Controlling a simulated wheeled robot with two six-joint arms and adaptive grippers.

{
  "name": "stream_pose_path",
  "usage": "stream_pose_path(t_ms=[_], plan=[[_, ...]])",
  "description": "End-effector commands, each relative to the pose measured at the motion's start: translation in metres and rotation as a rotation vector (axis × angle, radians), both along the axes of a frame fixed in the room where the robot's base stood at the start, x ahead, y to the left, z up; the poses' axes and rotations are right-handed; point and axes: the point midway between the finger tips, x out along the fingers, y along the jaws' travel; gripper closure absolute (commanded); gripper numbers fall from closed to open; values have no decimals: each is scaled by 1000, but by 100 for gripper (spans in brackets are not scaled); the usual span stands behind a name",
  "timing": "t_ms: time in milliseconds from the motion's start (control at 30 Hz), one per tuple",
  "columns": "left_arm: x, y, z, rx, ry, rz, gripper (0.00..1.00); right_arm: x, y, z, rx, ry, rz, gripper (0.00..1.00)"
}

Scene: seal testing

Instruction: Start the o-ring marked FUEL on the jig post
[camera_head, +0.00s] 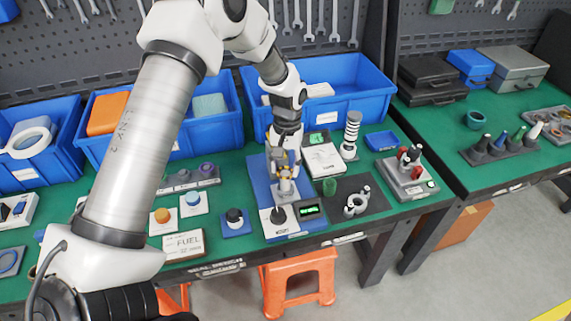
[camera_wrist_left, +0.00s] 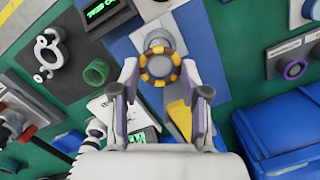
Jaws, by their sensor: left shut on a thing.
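My left gripper (camera_head: 285,173) points down over the jig (camera_head: 258,172), a blue base with a pale plate. In the left wrist view its fingers (camera_wrist_left: 163,88) are shut on a yellow-and-dark striped o-ring (camera_wrist_left: 161,81). A grey jig post (camera_wrist_left: 156,38) shows just past the ring; in the head view it stands directly below the fingertips. I cannot tell whether the ring touches the post or sits around its top. No marking is readable on the ring. A card reading FUEL (camera_head: 183,245) lies at the table's front. My right gripper is not in view.
A grey tester with red parts (camera_head: 409,170) stands right. Blue bins (camera_head: 330,75) line the back.

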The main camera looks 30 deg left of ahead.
Motion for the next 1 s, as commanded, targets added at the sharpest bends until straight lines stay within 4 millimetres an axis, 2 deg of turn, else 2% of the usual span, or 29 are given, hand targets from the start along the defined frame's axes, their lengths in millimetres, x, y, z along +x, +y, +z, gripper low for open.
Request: stream_pose_path(t_ms=[567, 600, 667, 700, 1000], plan=[[0, 0, -7, 0, 0, 0, 75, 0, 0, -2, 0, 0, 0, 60], [0, 0, -7, 0, 0, 0, 52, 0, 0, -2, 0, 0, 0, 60], [0, 0, -7, 0, 0, 0, 30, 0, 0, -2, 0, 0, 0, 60], [0, 0, -7, 0, 0, 0, 26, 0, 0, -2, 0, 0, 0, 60], [0, 0, -7, 0, 0, 0, 26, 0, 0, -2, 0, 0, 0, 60]])
